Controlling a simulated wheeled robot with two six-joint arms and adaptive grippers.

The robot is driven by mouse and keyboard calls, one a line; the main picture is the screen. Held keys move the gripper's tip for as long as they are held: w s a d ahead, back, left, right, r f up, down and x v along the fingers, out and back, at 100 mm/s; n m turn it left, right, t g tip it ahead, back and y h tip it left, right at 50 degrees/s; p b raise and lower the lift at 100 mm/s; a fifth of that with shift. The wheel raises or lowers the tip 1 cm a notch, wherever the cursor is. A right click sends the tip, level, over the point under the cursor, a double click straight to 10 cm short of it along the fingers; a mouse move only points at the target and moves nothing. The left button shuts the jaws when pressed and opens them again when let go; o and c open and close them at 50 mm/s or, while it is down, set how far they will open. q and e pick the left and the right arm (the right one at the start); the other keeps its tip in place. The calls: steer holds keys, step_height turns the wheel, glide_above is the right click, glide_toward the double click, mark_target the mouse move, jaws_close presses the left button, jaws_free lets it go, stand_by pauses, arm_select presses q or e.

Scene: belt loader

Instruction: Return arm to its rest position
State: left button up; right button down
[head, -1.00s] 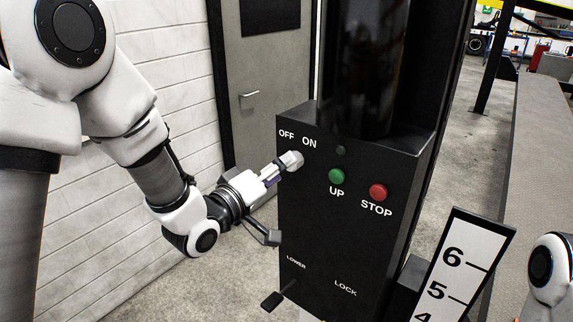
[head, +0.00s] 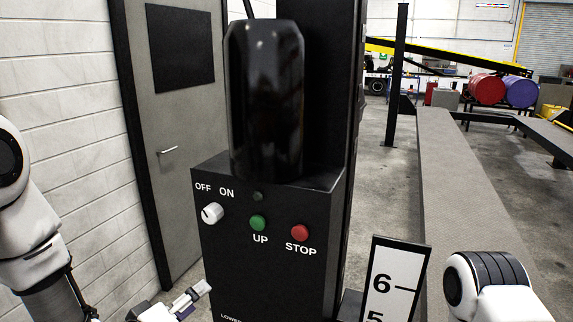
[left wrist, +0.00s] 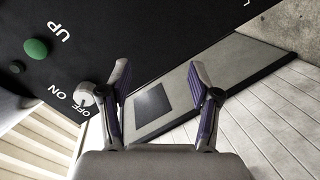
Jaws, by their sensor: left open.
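My left gripper (head: 190,298) is at the bottom of the head view, low and to the left of the black control box (head: 325,215). Its fingers are apart and empty in the left wrist view (left wrist: 163,85). The white OFF/ON knob (head: 212,213) is on the box face, above the gripper and clear of it. The knob also shows beside the left finger in the left wrist view (left wrist: 86,97). My right arm shows at the lower right of the head view, but its gripper is out of view.
The box carries a green UP button (head: 258,222) and a red STOP button (head: 300,232). A numbered sign (head: 392,285) stands right of it. A grey door (head: 175,150) and white wall are behind on the left. A long grey runway (head: 450,190) runs along the right.

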arm_select(q)
steer(key=s+f+g+y+b, duration=0.1)
steer(key=s+f+g, duration=0.3)
steer(key=f, duration=1.3)
steer(key=s+a+f+m+g+y+b, duration=0.1)
steer(key=s+f+g, duration=0.4)
steer(key=s+f, duration=0.5)
steer(key=s+a+f+m+g+y+b, duration=0.1)
steer(key=s+a+f+m+g+y, duration=0.2)
steer(key=s+f, duration=0.6)
steer(key=s+a+m+g, duration=0.1)
steer(key=s+m+g, duration=0.1)
steer(key=s+m, duration=0.1)
steer(key=shift+s+f, duration=0.4)
arm_select(e)
step_height(320, 180, down, 4)
steer(key=shift+w+f, duration=0.15)
steer(key=shift+f, duration=0.05)
